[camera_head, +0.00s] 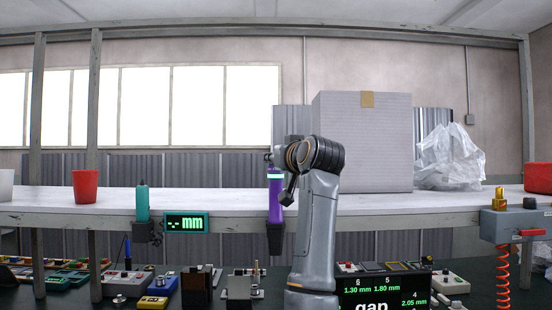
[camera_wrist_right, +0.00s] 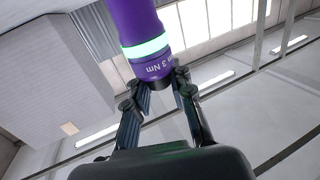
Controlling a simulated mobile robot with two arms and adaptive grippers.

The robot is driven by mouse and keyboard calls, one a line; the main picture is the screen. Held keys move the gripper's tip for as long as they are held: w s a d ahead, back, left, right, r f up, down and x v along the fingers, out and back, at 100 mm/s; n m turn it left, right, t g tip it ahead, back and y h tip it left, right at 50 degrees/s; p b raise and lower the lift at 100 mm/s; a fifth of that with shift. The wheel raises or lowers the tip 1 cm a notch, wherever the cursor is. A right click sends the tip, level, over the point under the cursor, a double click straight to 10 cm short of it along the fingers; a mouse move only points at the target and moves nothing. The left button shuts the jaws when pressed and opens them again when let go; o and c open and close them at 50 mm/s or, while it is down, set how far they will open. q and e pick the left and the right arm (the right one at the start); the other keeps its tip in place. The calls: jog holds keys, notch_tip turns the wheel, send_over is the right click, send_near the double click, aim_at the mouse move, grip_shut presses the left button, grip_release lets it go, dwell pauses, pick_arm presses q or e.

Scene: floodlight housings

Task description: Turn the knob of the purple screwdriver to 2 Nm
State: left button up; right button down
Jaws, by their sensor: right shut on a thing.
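The purple screwdriver (camera_head: 276,205) stands upright in a dark holder (camera_head: 275,238) at the shelf's front edge, with a pale green ring near its top. My right gripper (camera_head: 274,164) is at its top end. In the right wrist view the screwdriver (camera_wrist_right: 138,22) comes in from the top of the picture, and its purple collar by the ring reads "3 Nm". The fingers of my right gripper (camera_wrist_right: 161,82) are shut on the knob at that end, and they partly hide it. My left gripper is not in view.
A teal screwdriver (camera_head: 142,203) hangs left of a green "-.- mm" display (camera_head: 186,222). A red cup (camera_head: 85,186), a large grey box (camera_head: 362,140) and a clear plastic bag (camera_head: 449,158) stand on the shelf. Several devices crowd the dark bench below.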

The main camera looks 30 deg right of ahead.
jog(key=n+y, duration=0.2)
jog(key=y, duration=0.1)
jog(key=shift+d+p, duration=0.15)
jog(key=shift+p, duration=0.15)
jog(key=shift+n+y+p, duration=0.55)
jog(key=shift+n+y, duration=0.65)
jog(key=shift+y, duration=0.7)
jog(key=shift+f, duration=0.1)
jog(key=c, duration=1.1)
grip_release()
jog(key=shift+w, duration=0.1)
jog(key=v, duration=1.2)
jog(key=shift+d+r, duration=0.1)
jog(key=shift+r, duration=0.1)
